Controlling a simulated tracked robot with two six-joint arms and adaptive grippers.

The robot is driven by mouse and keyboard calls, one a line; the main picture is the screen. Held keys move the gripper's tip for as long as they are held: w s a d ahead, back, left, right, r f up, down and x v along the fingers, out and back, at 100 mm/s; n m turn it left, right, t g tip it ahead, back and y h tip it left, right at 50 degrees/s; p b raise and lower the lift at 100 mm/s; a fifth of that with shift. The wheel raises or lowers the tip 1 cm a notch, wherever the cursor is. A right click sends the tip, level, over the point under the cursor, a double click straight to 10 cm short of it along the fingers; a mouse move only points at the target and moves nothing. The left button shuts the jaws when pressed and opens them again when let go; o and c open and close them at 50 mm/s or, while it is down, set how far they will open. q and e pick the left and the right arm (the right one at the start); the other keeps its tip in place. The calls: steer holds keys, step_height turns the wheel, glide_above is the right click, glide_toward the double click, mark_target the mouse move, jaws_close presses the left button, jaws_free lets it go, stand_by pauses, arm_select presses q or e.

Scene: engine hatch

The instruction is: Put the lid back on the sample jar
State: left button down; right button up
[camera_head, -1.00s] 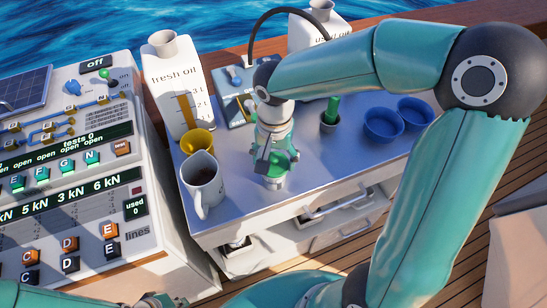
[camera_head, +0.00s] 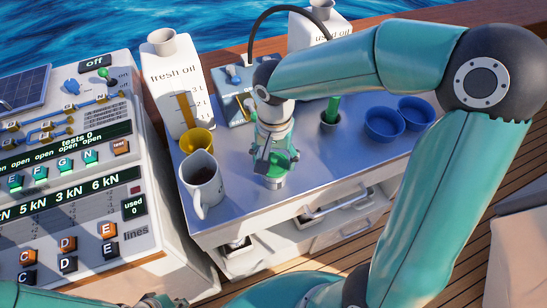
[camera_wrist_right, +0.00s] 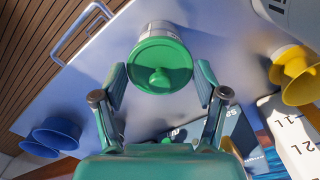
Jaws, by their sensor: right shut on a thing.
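The sample jar (camera_head: 276,183) stands upright on the grey bench top, and its pale lower part shows beneath my right gripper (camera_head: 274,160). The gripper is shut on the lid. The lid covers the jar's mouth, with the jar wall (camera_wrist_right: 162,27) showing behind it. I cannot tell whether it is fully seated. My left gripper (camera_head: 160,301) shows only partly at the bottom edge, and its jaws cannot be made out.
A grey mug (camera_head: 203,183) and a yellow funnel (camera_head: 196,141) stand left of the jar, near the fresh oil jug (camera_head: 176,85). A cup with a green stick (camera_head: 332,112) and two blue bowls (camera_head: 383,124) are to the right. The control panel (camera_head: 70,190) is far left.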

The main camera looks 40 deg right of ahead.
stand_by(0.7)
steer(key=o, duration=0.8)
steer(key=shift+r+p, duration=2.55)
steer(key=shift+r, duration=1)
jaws_close()
